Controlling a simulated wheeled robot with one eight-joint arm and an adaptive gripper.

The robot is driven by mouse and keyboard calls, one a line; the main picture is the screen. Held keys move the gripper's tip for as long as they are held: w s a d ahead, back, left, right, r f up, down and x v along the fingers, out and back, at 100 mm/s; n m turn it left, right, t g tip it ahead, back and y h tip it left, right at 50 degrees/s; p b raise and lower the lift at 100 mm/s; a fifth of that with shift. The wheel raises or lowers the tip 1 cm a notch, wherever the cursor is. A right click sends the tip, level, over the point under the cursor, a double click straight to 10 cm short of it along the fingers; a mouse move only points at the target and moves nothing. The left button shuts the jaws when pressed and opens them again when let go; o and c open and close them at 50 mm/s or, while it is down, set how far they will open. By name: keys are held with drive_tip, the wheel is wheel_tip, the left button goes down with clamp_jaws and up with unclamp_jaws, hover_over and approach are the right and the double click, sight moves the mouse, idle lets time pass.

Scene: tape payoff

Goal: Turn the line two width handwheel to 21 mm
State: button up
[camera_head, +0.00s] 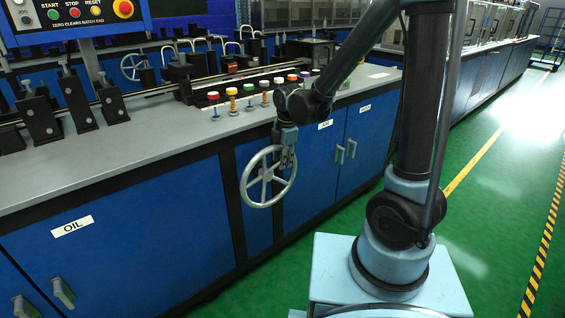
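A grey spoked handwheel (267,175) stands on the front of the near blue cabinet, below the worktop edge. No width scale or line number on it can be read from here. My gripper (288,160) points down at the upper right part of this wheel's rim and overlaps it in the picture. The fingers are small and dark, so I cannot tell whether they are closed on the rim or only beside it. A second, similar handwheel (131,67) shows farther back, on the line behind.
The grey worktop (150,150) carries black fixtures and a row of colored knobs (232,95). A control panel (75,12) with START, STOP and RESET buttons is at upper left. Cabinet handles (62,292) stick out. Green floor (490,210) is clear on the right.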

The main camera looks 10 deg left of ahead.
drive_tip(key=shift+w+a+f, duration=0.1)
drive_tip(key=shift+f, duration=0.7)
clamp_jaws()
